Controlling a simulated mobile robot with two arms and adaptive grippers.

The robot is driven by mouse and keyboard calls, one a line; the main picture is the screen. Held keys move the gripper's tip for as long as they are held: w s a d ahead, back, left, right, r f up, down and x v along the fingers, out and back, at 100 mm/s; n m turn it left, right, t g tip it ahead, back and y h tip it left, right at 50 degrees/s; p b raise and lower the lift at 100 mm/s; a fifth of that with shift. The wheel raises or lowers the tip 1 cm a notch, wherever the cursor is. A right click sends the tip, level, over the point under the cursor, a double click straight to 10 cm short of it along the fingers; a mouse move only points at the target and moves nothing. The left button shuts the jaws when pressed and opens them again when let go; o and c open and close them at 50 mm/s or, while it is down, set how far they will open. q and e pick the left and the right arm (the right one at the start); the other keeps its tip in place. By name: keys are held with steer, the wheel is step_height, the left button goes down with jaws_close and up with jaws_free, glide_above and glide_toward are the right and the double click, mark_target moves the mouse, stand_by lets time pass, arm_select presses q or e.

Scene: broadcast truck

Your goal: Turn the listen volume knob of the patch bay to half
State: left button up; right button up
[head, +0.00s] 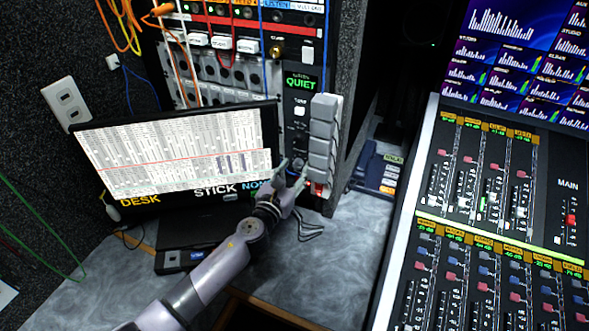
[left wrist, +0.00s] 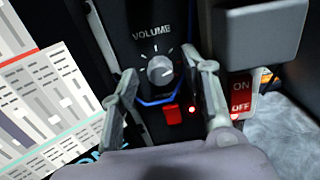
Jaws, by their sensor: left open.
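The listen volume knob (left wrist: 160,69) is a grey round knob under the word VOLUME on a black panel of the patch bay (head: 215,75). White tick marks fan out above it and a blue line curves below it. My left gripper (left wrist: 162,85) is open, with one finger on each side of the knob and a gap to it in the picture. I cannot tell how far the fingertips are from the panel. In the head view my left gripper (head: 292,172) reaches up to the lower right of the patch bay, and the knob there is hard to make out. My right gripper is not in view.
A red square button (left wrist: 172,115) sits just below the knob. A red ON/OFF switch (left wrist: 241,97) and a grey block strip (head: 322,140) stand close on the right. A tilted monitor (head: 180,150) stands close on the left. The mixing console (head: 500,200) is farther right.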

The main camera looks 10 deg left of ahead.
arm_select(q)
steer(key=shift+w, duration=0.25)
steer(key=shift+c, duration=0.4)
jaws_close()
